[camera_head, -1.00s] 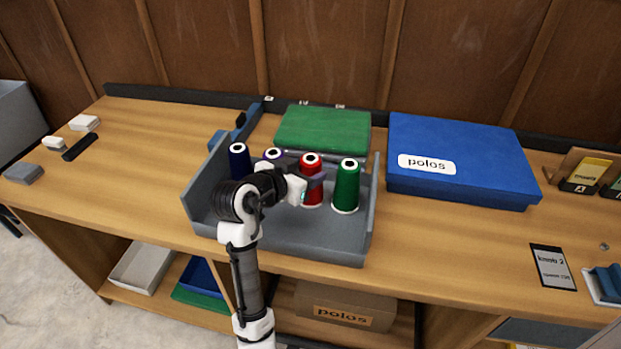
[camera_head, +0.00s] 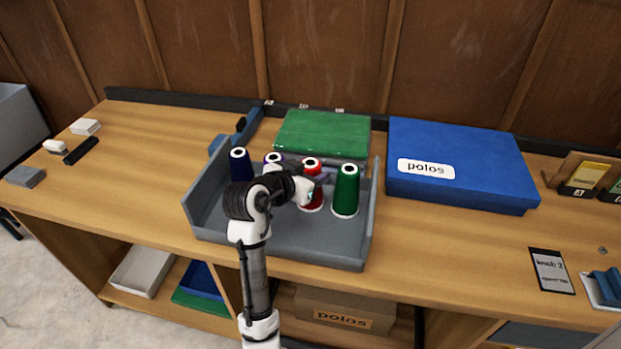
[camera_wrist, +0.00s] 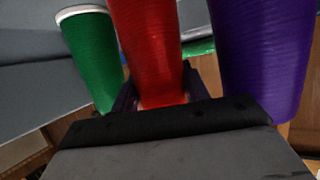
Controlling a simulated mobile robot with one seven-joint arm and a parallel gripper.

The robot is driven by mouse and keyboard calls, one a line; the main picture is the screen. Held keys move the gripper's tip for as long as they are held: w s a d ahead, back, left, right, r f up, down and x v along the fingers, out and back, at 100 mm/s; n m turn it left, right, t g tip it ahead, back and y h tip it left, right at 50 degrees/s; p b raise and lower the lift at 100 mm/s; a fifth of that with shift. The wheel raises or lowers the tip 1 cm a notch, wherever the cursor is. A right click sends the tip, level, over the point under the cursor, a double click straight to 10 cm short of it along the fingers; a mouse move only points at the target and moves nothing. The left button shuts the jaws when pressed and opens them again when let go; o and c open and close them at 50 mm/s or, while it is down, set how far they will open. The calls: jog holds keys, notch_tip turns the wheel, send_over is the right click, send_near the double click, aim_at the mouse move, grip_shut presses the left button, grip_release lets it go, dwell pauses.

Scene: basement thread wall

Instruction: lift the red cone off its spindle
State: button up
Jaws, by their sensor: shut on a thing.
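The red cone (camera_head: 311,165) stands in a row of thread cones in the grey tray (camera_head: 290,238), between the purple cone and the green cone. My gripper (camera_head: 318,181) reaches it from the front left and is shut on it. In the wrist view the red cone (camera_wrist: 152,50) rises between my two dark fingers (camera_wrist: 157,90). My gripper hides part of the red cone in the head view. The spindle is hidden, and I cannot tell whether the cone's base is clear of the tray.
The green cone (camera_head: 346,190) stands close on the right. The purple cone (camera_head: 273,158) is close on the left, with a dark blue cone (camera_head: 240,165) beyond it. A green box (camera_head: 322,133) lies behind the tray, and a blue box (camera_head: 460,160) sits to the right.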

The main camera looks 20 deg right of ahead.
notch_tip(320, 180, up, 20)
jog(key=shift+b, duration=0.3)
dwell(0.5)
notch_tip(320, 180, up, 4)
jog(key=p, duration=0.3)
jog(key=shift+p, duration=0.4)
